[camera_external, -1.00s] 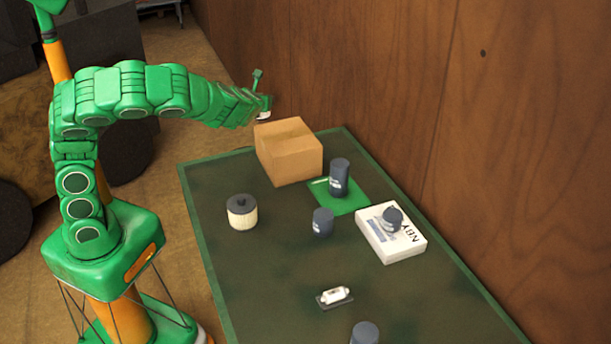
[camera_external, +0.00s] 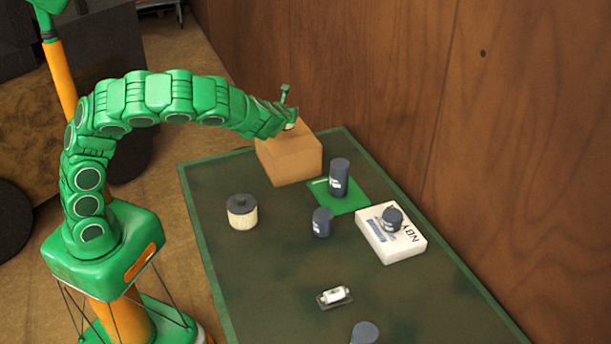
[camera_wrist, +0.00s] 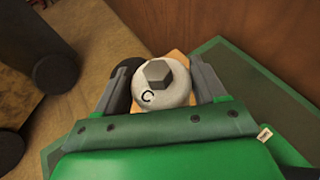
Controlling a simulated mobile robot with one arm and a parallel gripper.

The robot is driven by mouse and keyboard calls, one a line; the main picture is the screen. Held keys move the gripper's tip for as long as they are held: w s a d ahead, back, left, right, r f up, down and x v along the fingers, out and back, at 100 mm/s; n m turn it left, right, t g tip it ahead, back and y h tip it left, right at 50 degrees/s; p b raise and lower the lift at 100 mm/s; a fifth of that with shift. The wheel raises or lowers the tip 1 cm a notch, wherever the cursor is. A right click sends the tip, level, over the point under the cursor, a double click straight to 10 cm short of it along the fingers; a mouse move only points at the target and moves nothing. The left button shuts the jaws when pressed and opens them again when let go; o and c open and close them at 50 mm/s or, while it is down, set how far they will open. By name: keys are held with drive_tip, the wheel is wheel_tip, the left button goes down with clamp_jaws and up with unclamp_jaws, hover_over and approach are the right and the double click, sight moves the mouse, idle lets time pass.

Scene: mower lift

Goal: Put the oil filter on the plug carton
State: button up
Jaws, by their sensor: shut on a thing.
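My gripper (camera_external: 284,124) is shut on a white round part with a grey hex nut on top, which I take to be the oil filter (camera_wrist: 174,97); a black "C" mark is on it. Its fingers stand on either side of it in the wrist view. In the external view it is mostly hidden by my gripper, over the top of a brown cardboard box (camera_external: 292,162); I cannot tell whether it touches. A flat white lettered box (camera_external: 402,245) lies at the right with a dark can (camera_external: 393,218) on it. I cannot tell which box is the plug carton.
A tall dark can (camera_external: 339,177) stands on a green mat (camera_external: 350,203). Other dark cans (camera_external: 322,223) (camera_external: 365,333), a cream filter with a dark lid (camera_external: 242,213) and a small white part (camera_external: 335,295) are on the green table. A wooden wall (camera_external: 400,80) rises behind.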

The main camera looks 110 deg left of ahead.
drive_tip(key=shift+w+a+f, duration=0.15)
drive_tip(key=shift+a+f, duration=0.05)
drive_tip(key=shift+f, duration=1.6)
drive_tip(key=shift+f, duration=0.15)
drive_tip(key=o, duration=1.2)
drive_tip(key=shift+r, duration=0.2)
drive_tip(key=v, duration=1.2)
